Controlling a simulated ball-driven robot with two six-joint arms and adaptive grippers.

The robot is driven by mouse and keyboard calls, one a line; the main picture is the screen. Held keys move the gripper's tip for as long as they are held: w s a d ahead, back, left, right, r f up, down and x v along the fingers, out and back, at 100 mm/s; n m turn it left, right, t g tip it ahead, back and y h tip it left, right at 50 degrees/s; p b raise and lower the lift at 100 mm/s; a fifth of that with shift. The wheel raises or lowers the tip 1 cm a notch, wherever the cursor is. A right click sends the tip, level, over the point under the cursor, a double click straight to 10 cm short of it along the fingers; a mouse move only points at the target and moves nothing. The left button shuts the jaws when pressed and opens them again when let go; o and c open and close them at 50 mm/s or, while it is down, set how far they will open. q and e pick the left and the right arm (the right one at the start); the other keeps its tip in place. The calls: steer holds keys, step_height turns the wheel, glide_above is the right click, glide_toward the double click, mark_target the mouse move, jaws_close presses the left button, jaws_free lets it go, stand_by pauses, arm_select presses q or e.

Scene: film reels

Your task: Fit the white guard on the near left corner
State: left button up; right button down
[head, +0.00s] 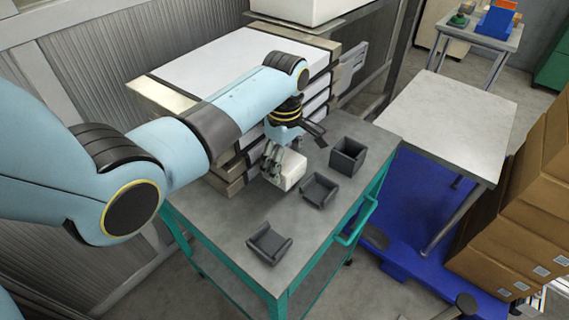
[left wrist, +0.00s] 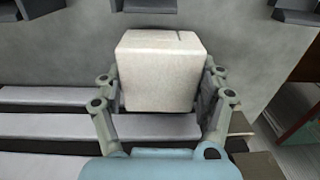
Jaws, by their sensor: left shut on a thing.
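The white guard (head: 292,170) is a pale block. My left gripper (head: 278,165) is shut on it, above the grey top of the teal cart (head: 225,225), close to the front of the stack. The left wrist view shows the guard (left wrist: 160,75) between the two fingers of my left gripper (left wrist: 160,90), one on each side. The stack (head: 225,60) has a white top and several layers with tan and brown ends. My arm hides part of its front side, and I cannot make out its near left corner clearly. My right gripper is not in view.
Dark grey open holders stand on the cart: one near the front (head: 268,244), one in the middle (head: 320,189), and a deeper box (head: 347,155) farther back. A pale table (head: 450,115) and brown cartons (head: 520,225) stand to the right. The cart top's front left is clear.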

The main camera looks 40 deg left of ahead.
arm_select(q)
steer(key=shift+f, duration=0.95)
steer(key=shift+f, duration=0.15)
steer(key=o, duration=1.2)
